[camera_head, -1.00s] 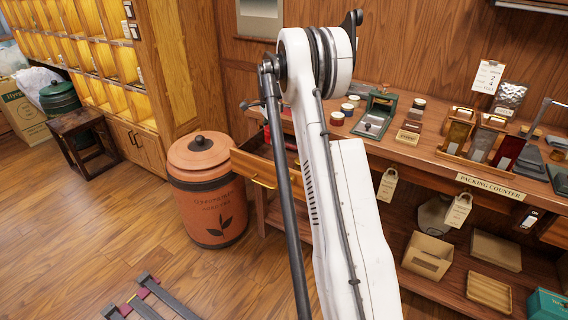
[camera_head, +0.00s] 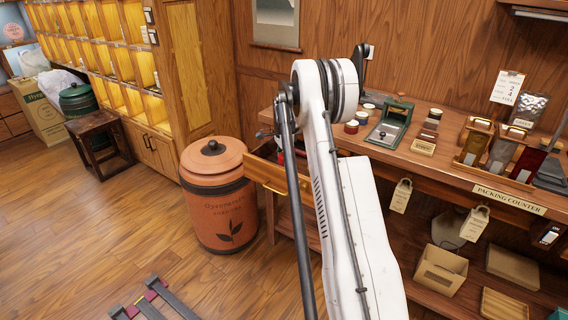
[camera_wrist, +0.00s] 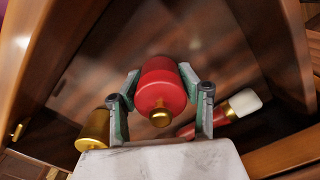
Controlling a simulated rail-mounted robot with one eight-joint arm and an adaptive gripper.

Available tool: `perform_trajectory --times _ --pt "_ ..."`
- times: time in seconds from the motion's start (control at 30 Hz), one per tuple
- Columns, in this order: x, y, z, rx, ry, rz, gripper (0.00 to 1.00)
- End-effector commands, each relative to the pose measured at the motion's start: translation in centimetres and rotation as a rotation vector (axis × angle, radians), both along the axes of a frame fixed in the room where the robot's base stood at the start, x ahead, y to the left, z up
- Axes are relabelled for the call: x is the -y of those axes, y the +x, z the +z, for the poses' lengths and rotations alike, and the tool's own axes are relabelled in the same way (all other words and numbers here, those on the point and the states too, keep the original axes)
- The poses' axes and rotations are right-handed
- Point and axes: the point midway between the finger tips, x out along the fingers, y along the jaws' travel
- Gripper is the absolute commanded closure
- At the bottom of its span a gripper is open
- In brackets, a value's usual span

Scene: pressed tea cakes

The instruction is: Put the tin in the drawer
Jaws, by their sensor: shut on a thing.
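The red tin (camera_wrist: 161,82), with a small gold knob at its near end, is between the two fingers of my gripper (camera_wrist: 160,94) in the wrist view. My gripper is shut on it. The open wooden drawer (camera_head: 268,173) sticks out from the left end of the counter in the head view. In the wrist view, the tin is over or inside the drawer, whose side wall (camera_wrist: 270,40) shows at the right. I cannot tell whether the tin touches the drawer's bottom. My arm hides part of the drawer in the head view.
In the wrist view, a gold cylinder (camera_wrist: 94,128) is left of my gripper and a red-handled brush (camera_wrist: 243,102) with a white tip is right of it. An orange canister (camera_head: 219,200) stands close left of the drawer. Several goods stand on the packing counter (camera_head: 460,178).

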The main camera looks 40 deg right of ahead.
Motion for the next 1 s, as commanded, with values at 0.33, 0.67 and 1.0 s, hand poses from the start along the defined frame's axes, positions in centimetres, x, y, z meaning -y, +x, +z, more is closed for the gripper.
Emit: perform_trajectory --times 0.33,0.67,1.0 --pt "0.0 0.0 -0.3 0.0 0.0 0.0 0.42" --pt "0.0 0.0 0.1 0.0 0.0 0.0 0.42" --pt "0.0 -0.1 5.8 0.0 0.0 0.0 0.42"
